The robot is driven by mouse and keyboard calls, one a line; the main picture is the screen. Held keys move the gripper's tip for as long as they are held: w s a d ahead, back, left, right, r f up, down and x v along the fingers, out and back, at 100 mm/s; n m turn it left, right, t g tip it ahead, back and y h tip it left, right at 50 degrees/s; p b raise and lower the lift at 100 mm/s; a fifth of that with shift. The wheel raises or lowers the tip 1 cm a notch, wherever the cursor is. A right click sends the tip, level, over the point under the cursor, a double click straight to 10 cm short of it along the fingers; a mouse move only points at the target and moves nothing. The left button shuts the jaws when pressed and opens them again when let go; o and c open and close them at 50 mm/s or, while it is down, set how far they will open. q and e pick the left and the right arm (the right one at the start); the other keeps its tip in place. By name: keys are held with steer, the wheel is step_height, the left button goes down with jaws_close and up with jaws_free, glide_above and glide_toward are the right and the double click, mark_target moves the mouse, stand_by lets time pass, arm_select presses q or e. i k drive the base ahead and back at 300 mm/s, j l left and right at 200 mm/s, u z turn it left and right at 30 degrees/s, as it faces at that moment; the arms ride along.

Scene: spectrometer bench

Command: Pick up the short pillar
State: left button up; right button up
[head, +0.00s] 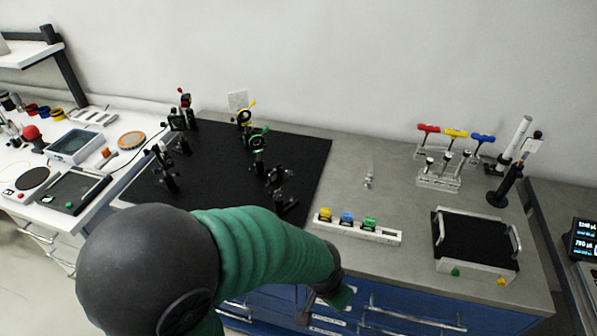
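A small silvery metal post (369,178) stands alone on the grey bench top, right of the black board; it may be the short pillar, but it is too small to be sure. Several other short metal posts stand in a clear rack (438,180) at the back right. My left arm, with a green sleeve, crosses the lower left and bends down at the front edge of the bench, well short of these posts. I cannot make out its gripper. My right gripper is not in view.
A white strip (385,236) with yellow, blue and green pieces lies near the front edge. The black board (300,152) carries several optic mounts. A black-topped tray with handles (472,265) sits at the right. Bare bench surrounds the lone post.

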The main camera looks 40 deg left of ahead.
mark_target(368, 184)
steer(key=u, duration=0.9)
